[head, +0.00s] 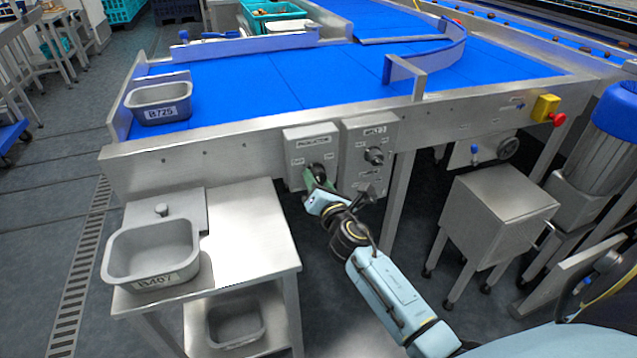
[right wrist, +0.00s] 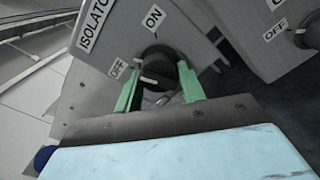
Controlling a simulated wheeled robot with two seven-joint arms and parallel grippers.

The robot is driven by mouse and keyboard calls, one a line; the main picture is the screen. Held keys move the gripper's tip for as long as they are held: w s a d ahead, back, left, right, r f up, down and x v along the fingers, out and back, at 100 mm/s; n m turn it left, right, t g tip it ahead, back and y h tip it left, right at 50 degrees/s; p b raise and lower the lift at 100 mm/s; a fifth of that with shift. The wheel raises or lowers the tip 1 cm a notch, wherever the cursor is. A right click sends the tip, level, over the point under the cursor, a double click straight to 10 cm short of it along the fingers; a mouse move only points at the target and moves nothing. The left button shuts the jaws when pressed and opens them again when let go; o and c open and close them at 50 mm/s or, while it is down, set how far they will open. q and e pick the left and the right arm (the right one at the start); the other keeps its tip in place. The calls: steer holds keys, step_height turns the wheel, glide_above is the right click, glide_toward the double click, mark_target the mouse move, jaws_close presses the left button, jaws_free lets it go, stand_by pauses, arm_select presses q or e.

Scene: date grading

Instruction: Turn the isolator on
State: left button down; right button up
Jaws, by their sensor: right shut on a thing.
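The isolator is a grey box (head: 311,143) on the front side of the conveyor frame. In the right wrist view its label plate (right wrist: 92,25) reads ISOLATO, cut off by the frame edge, with ON and OFF marks by a black round knob (right wrist: 160,65). A white line on the knob lies toward the OFF side. My right gripper (head: 315,178) has its green fingers on either side of the knob, shut on it; the fingers also show in the right wrist view (right wrist: 160,86). My left gripper is not in view.
A second switch box (head: 371,150) with knobs stands close on the right. A steel table (head: 250,225) with a grey tub marked B407 (head: 150,250) is at left. A steel cabinet (head: 497,210) and a red stop button (head: 559,119) are at right.

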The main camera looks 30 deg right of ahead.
steer(key=m, duration=0.5)
steer(key=shift+a+m, duration=0.1)
steer(key=shift+m, duration=1.1)
steer(key=m+p, duration=0.1)
steer(key=m, duration=0.2)
steer(key=shift+r, duration=0.15)
steer(key=shift+m, duration=1)
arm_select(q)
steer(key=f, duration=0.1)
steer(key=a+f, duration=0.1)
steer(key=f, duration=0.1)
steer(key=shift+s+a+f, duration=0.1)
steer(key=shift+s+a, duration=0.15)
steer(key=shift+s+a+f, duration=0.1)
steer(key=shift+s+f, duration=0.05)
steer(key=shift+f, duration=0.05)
arm_select(e)
steer(key=shift+m, duration=0.3)
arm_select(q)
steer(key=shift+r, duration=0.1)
arm_select(e)
steer(key=o, duration=1)
